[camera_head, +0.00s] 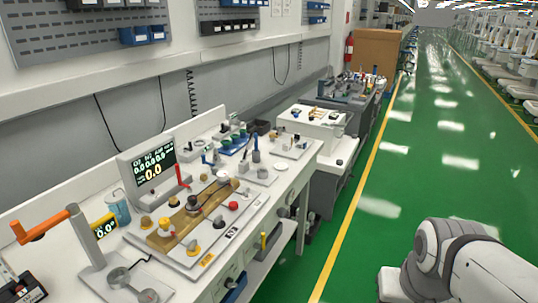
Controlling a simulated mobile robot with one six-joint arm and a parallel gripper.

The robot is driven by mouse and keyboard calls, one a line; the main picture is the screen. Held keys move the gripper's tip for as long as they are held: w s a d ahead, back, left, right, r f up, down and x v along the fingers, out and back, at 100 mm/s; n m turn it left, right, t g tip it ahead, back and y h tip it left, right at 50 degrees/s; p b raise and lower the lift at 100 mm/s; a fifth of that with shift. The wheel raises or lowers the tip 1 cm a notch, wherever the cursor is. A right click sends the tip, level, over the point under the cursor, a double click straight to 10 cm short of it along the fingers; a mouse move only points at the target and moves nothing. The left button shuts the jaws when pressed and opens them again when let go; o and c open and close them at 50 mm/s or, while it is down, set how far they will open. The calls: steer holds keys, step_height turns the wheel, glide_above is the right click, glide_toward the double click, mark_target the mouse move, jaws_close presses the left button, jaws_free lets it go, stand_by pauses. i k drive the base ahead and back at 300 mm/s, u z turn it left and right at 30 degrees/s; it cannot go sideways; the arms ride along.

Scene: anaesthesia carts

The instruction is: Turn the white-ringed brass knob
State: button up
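A light panel (222,233) with a brown wooden-looking strip lies on the white workbench at the left. Several small brass or yellow knobs sit on it, including one at its left edge (146,222), one on its front part (193,247) and one farther back (174,201). They are too small for me to tell which has a white ring. My white arm (455,262) shows at the lower right, over the green floor and well apart from the bench. My gripper is not in view.
An orange-handled crank (42,226) rises at the bench's near left. A display (153,165) stands behind the panel, with a blue cup (119,207) to its left. More equipment continues along the wall. The green aisle (400,160) right of the yellow line is clear.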

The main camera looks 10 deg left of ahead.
mark_target(203, 177)
steer(key=z, duration=0.55)
steer(key=i, duration=2)
steer(key=u, duration=0.6)
steer(key=k, duration=0.1)
steer(key=u, duration=2.35)
steer(key=i, duration=1)
steer(key=u, duration=0.05)
